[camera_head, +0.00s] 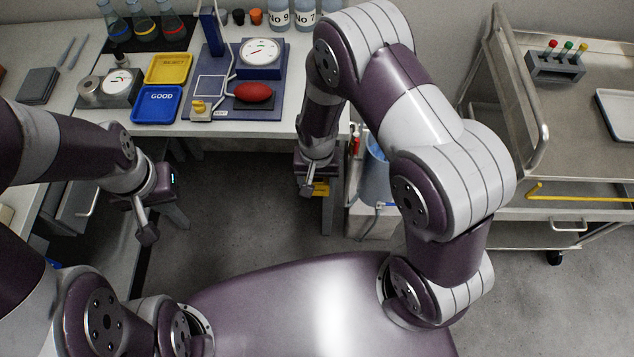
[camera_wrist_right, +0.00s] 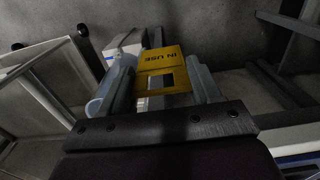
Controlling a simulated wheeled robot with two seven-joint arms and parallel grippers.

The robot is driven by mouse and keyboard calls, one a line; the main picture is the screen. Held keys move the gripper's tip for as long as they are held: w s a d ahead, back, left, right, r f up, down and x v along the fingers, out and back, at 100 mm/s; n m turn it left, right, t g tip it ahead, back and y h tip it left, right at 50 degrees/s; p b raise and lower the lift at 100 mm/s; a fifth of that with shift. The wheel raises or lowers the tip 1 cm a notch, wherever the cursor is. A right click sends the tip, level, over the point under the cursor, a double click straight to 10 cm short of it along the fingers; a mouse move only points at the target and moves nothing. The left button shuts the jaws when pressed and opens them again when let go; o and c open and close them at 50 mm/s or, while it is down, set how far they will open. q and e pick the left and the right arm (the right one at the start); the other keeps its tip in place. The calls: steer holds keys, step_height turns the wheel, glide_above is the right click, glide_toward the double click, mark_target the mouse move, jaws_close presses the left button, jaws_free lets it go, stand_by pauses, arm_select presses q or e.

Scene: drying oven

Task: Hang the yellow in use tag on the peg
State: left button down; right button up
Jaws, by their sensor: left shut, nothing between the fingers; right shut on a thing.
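The yellow tag (camera_wrist_right: 161,57) reads "IN USE" and has a square opening. It is between the fingers of my right gripper (camera_wrist_right: 160,85), which is shut on it. My left gripper (camera_head: 147,234) is shut and empty, low at the left, away from the tag. I cannot make out the peg in either view.
A bench (camera_head: 285,126) carries a blue GOOD tray (camera_head: 157,104), a yellow REJECT tray (camera_head: 169,68), a red object (camera_head: 254,92) and several bottles. A blue bucket (camera_head: 375,175) stands right of my right gripper. A metal cart (camera_head: 480,95) is at right. Floor between the grippers is clear.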

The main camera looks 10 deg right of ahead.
steer(key=w+b, duration=0.1)
steer(key=w, duration=0.1)
steer(key=w+d+b, duration=0.1)
steer(key=w, duration=0.3)
steer(key=shift+d+f+b, duration=0.3)
steer(key=shift+f+b, duration=0.05)
steer(key=shift+b, duration=0.05)
steer(key=shift+w+d+f, duration=0.2)
steer(key=shift+w+f, duration=0.15)
steer(key=shift+w, duration=0.35)
steer(key=o, duration=1.1)
step_height(320, 180, up, 13)
steer(key=shift+f, duration=0.15)
